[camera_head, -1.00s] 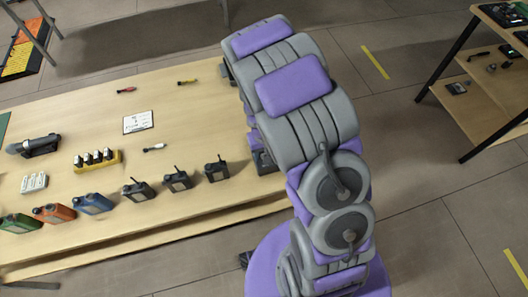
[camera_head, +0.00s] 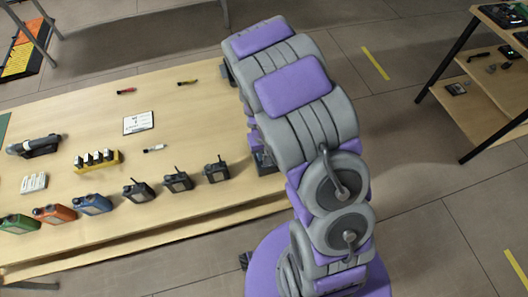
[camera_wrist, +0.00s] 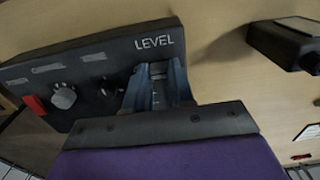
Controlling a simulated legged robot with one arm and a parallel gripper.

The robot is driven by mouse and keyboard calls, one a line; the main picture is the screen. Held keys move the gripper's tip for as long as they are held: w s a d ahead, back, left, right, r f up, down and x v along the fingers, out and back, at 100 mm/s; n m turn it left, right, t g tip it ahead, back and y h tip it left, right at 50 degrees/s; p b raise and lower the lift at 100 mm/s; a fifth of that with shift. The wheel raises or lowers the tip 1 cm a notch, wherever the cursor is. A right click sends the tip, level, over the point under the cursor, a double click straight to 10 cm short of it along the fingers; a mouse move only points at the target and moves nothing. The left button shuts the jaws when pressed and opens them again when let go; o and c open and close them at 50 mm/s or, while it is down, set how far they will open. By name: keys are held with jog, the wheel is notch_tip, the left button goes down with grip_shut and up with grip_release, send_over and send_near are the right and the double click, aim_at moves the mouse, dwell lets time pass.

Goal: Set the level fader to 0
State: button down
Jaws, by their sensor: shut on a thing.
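A dark control panel (camera_wrist: 95,62) with the word LEVEL on it fills the left and middle of the wrist view. Just below that word is the level fader (camera_wrist: 157,72), with a light scale line along its track. My gripper (camera_wrist: 158,68) has its two blue-grey fingers on either side of the fader and is shut on it. The fingers and the gripper body hide much of the track, so I cannot read the setting. In the head view my arm hides the gripper and most of the panel.
The panel also has a grey knob (camera_wrist: 64,97) and a red switch (camera_wrist: 35,104). A dark device (camera_wrist: 285,42) lies to the right. In the head view, radios (camera_head: 178,182), coloured canisters (camera_head: 93,204) and a white card (camera_head: 138,123) are on the wooden table (camera_head: 190,115).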

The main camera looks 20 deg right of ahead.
jog(key=w+p, duration=0.3)
jog(key=w, duration=0.5)
jog(key=shift+w+p, duration=0.15)
jog(key=shift+p, duration=0.25)
jog(key=c, duration=1)
grip_release()
jog(key=shift+w, duration=0.15)
jog(key=shift+o, duration=0.2)
notch_tip(320, 180, up, 17)
jog(key=p, duration=0.1)
jog(key=shift+r+p, duration=0.2)
jog(key=shift+p, duration=0.15)
jog(key=shift+a, duration=0.1)
